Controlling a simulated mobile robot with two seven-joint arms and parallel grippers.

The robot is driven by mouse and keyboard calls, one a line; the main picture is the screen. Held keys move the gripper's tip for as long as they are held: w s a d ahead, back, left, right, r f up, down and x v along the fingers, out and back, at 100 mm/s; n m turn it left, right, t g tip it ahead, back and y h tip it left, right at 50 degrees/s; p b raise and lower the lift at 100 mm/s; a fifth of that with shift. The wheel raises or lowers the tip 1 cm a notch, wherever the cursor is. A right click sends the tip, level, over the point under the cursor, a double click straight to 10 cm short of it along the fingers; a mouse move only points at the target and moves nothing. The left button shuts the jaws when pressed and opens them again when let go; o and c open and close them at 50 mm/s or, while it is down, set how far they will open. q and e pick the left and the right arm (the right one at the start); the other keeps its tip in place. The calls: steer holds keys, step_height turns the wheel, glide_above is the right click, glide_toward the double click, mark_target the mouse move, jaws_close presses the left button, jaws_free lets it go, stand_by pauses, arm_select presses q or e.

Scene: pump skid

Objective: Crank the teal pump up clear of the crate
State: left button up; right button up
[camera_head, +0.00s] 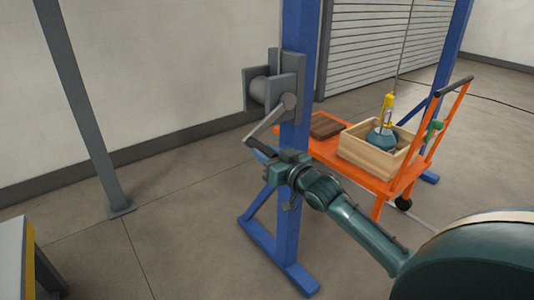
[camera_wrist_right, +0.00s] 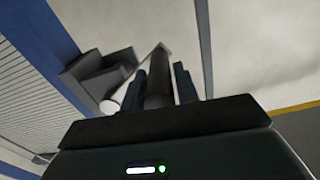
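The teal pump (camera_head: 382,138) sits low in a wooden crate (camera_head: 372,160), its lower part hidden by the crate's walls. A yellow hook or shackle (camera_head: 388,106) is above it on a thin cable (camera_head: 404,50). A grey winch (camera_head: 262,88) is on the blue post, with a crank arm (camera_head: 268,121) slanting down to a dark handle (camera_head: 258,143). My right gripper (camera_head: 265,154) is at that handle. In the right wrist view the handle (camera_wrist_right: 158,88) lies between both fingers (camera_wrist_right: 159,85), which appear closed against it. My left gripper is out of view.
The crate stands on an orange cart (camera_head: 365,180) with a brown board (camera_head: 327,125) beside it. Blue gantry posts (camera_head: 290,200) and a grey leaning post (camera_head: 85,110) stand on the floor. A table edge (camera_head: 22,262) is at lower left. The left floor is clear.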

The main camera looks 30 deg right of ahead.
jaws_close()
